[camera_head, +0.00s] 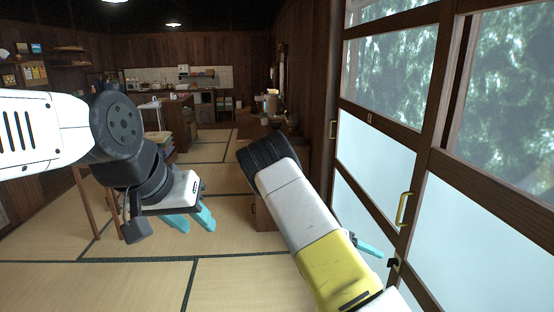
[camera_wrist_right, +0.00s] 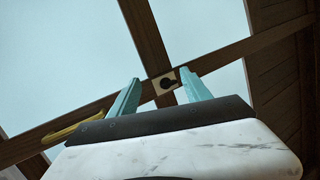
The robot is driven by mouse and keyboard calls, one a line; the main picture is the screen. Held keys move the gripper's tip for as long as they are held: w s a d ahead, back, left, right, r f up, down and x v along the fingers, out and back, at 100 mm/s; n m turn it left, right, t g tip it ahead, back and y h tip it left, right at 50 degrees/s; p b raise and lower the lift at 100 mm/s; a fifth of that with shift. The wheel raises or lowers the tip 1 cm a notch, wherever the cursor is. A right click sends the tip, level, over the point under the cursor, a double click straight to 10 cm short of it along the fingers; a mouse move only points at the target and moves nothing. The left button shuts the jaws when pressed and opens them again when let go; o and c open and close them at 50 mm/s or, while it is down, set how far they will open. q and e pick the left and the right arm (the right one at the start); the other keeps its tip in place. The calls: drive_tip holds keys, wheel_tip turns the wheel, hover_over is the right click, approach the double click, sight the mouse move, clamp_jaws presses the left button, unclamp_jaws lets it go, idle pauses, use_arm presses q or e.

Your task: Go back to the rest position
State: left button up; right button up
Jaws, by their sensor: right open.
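My left gripper (camera_head: 194,220) hangs over the tatami at the left in the head view, its teal fingers apart with nothing between them. My right gripper (camera_head: 369,249) is mostly hidden behind my own right forearm; one teal finger shows in front of the sliding door. In the right wrist view my right gripper (camera_wrist_right: 160,92) is open and empty. A small dark latch on a pale plate (camera_wrist_right: 165,82) on the door frame shows between its fingertips. I cannot tell whether they touch the door.
Sliding glass doors (camera_head: 375,170) with a brass handle (camera_head: 404,208) stand close at the right. A wooden table (camera_head: 85,205) is partly hidden behind my left arm. A low wooden cabinet (camera_head: 264,215) stands ahead. The tatami floor (camera_head: 110,285) is clear in front.

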drive_tip(key=s+a+r+n+t+y, duration=0.1)
drive_tip(key=s+a+r+t+y, duration=0.2)
drive_tip(key=s+r, duration=0.4)
drive_tip(key=s+a+r+n+t+y, duration=0.1)
drive_tip(key=s+a+r+t+y, duration=0.2)
drive_tip(key=r, duration=1)
drive_tip(key=s+a+r+n+t+y, duration=0.1)
drive_tip(key=s+a+r+t+y, duration=0.1)
drive_tip(key=s+a+r+y, duration=0.6)
drive_tip(key=s+r+y, duration=0.1)
drive_tip(key=s+r, duration=0.1)
drive_tip(key=s, duration=0.2)
drive_tip(key=shift+s+r+t, duration=0.2)
drive_tip(key=shift+t, duration=0.2)
